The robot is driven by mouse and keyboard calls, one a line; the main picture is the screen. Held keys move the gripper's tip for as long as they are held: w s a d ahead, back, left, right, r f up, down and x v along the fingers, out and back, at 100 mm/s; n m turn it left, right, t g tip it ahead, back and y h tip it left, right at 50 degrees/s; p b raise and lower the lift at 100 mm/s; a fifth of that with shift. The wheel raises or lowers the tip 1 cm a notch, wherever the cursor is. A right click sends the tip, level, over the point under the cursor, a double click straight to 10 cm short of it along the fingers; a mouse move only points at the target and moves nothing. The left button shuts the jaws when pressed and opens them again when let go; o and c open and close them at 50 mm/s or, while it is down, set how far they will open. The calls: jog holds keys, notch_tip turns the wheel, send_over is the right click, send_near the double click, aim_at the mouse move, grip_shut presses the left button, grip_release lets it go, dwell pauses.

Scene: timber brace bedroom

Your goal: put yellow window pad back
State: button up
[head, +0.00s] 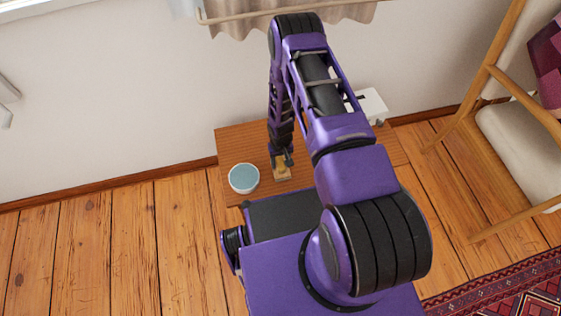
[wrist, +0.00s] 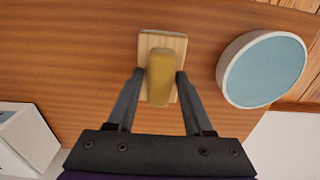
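A yellow, rounded pad (wrist: 161,78) sits on a pale wooden block (wrist: 147,41) on a brown wooden table (wrist: 70,60). In the wrist view my gripper (wrist: 160,75) points down at it, with one finger on each side of the yellow part. The fingers stand apart, with a narrow gap visible on the left; contact on the right is unclear. In the head view my gripper (head: 281,159) is low over the pale block (head: 283,174) near the middle of the table (head: 245,142), and mostly hides the yellow part.
A round white container with a pale blue top (head: 243,178) stands left of my gripper, and it also shows in the wrist view (wrist: 264,69). A white box (head: 369,105) stands at the table's back right. A wooden chair (head: 520,135) is at the right.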

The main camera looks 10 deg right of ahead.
aim_at(281, 162)
jog(key=shift+o, duration=0.8)
notch_tip(281, 162, up, 12)
jog(key=p, duration=0.2)
jog(key=shift+r, duration=0.15)
